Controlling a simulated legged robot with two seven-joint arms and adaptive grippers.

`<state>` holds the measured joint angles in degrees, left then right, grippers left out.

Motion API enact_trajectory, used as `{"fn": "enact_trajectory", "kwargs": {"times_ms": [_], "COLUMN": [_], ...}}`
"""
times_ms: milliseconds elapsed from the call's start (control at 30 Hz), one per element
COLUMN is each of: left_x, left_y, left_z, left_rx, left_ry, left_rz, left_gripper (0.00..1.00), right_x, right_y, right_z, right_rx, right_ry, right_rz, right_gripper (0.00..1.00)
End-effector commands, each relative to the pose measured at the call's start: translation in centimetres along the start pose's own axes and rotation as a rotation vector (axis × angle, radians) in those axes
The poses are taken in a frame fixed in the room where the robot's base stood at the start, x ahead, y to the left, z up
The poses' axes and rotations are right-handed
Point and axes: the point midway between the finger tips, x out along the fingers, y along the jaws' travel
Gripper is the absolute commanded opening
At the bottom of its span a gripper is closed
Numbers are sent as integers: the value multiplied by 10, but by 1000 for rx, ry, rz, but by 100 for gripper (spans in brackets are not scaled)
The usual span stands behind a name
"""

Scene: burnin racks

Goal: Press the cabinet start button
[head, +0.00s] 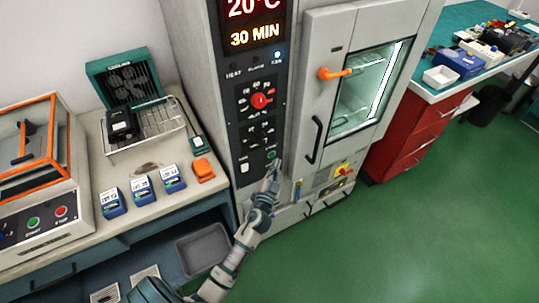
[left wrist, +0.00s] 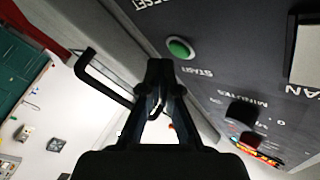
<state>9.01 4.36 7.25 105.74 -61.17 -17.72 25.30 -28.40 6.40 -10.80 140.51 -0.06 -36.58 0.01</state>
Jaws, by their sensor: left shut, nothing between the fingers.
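The grey cabinet (head: 330,22) has a dark control panel (head: 243,135) on its front left. The green start button (head: 272,155) is low on the panel's right side. In the left wrist view the round green button (left wrist: 180,47) shows large, with the START label beside it, upside down. My left gripper (head: 275,167) is shut and empty, just below the button in the head view. In the left wrist view its fingertips (left wrist: 164,66) are close to the button; I cannot tell whether they touch it. My right gripper is in neither view.
The panel display (head: 252,22) reads 20°C and 30 MIN. A red knob (head: 262,101) sits above the button, and the glass door's black handle (head: 314,140) is to the right. A bench (head: 110,207) with devices stands left. Green floor (head: 440,190) is clear at right.

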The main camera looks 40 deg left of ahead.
Motion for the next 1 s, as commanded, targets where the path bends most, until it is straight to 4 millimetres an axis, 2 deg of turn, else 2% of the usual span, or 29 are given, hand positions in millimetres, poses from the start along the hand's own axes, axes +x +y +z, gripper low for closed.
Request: {"fn": "enact_trajectory", "kwargs": {"times_ms": [567, 1000], "left_x": [10, 8], "left_y": [-8, -5], "left_z": [9, 4], "left_rx": [-3, 1], "left_ry": [-1, 2], "left_rz": [0, 0], "left_gripper": [0, 0], "right_x": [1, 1], "right_y": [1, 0], "right_z": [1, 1], "right_rx": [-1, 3], "right_ry": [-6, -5], "right_rz": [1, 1], "right_gripper": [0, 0]}}
